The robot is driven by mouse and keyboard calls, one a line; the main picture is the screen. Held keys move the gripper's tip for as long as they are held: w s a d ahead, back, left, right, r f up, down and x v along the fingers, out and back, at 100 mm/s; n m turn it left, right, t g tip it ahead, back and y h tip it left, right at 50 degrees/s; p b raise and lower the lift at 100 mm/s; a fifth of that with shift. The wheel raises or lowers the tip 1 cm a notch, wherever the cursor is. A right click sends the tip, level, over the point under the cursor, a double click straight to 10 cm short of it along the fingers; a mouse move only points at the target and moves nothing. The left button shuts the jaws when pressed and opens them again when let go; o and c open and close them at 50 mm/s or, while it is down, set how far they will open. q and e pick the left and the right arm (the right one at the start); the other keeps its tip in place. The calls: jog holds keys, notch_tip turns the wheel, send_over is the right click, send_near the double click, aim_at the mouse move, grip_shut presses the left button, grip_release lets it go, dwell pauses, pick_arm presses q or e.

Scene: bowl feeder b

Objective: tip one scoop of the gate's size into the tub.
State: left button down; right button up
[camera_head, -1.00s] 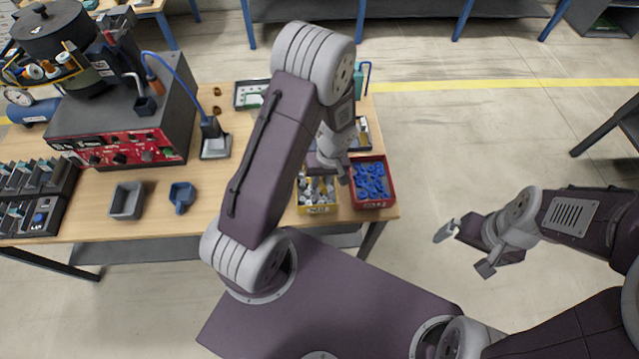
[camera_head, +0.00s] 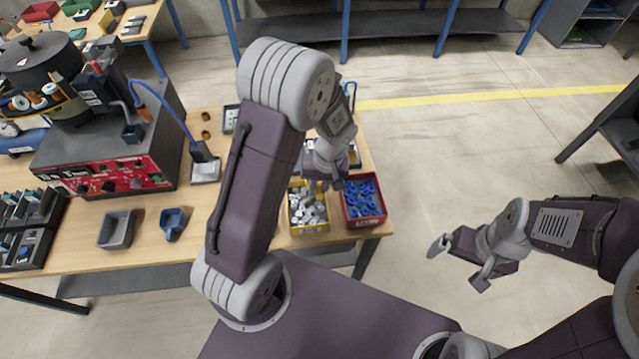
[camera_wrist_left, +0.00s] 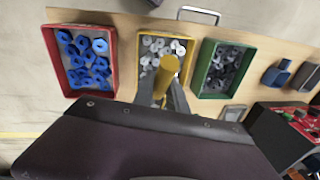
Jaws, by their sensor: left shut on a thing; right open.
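My left gripper (camera_head: 325,184) is above the back of the yellow bin (camera_head: 310,229) of grey parts. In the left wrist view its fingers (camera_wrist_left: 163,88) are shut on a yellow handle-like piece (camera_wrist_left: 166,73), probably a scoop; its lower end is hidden. That view also shows the yellow bin (camera_wrist_left: 187,52) just beyond the fingers. The grey tub (camera_head: 116,230) stands at the table's front left, with a blue scoop (camera_head: 173,222) to its right. My right gripper (camera_head: 460,262) is open and empty, off the table over the floor.
A red bin (camera_head: 362,203) of blue parts adjoins the yellow bin. A green bin (camera_wrist_left: 222,70) of dark parts is on its other side. The bowl feeder (camera_head: 115,155) with red front panel stands at the back left. The table between scoop and yellow bin is partly behind my arm.

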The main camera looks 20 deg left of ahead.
pick_arm(q)
jog(key=f+b, duration=0.1)
jog(key=f, duration=0.2)
jog(key=s+a+f+n+b, duration=0.1)
jog(key=f, duration=0.2)
jog(key=s+f+n+b, duration=0.1)
jog(key=f, duration=0.2)
jog(key=shift+a+f, duration=0.1)
jog(key=shift+a, duration=0.1)
pick_arm(e)
notch_tip(320, 180, up, 4)
jog(key=p, duration=0.6)
pick_arm(q)
notch_tip(320, 180, up, 10)
jog(key=y+b, duration=0.1)
jog(key=b, duration=0.2)
jog(key=shift+s+d+r+t+b, duration=0.25)
jog(key=shift+s+d+t+b, duration=0.05)
jog(key=shift+s+t+b, duration=0.1)
pick_arm(e)
jog(key=shift+f, duration=2)
pick_arm(q)
jog(key=shift+w, duration=0.1)
